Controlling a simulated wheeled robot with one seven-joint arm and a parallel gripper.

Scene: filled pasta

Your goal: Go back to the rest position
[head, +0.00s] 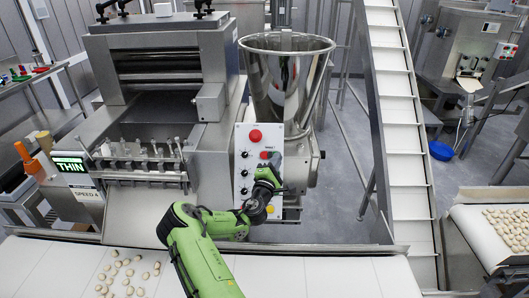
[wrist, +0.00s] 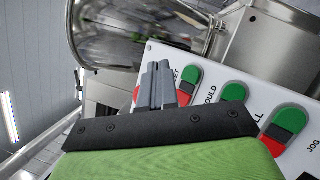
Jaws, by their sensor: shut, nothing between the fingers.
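My green arm reaches up from the bottom of the head view, and my gripper (head: 270,163) is in front of the white control panel (head: 241,155). In the wrist view my gripper (wrist: 158,72) has its two grey fingers together, with nothing between them. The panel (wrist: 215,77) lies just beyond the fingers there, with several green and red switches. One switch (wrist: 186,80) is partly hidden behind the fingers. I cannot tell whether the fingertips touch the panel.
A steel hopper (head: 285,80) stands above the panel, beside the pasta machine (head: 160,70). A white conveyor (head: 60,270) with several pasta pieces crosses the front. An inclined conveyor (head: 400,130) rises at right. A display (head: 70,165) reads THIN.

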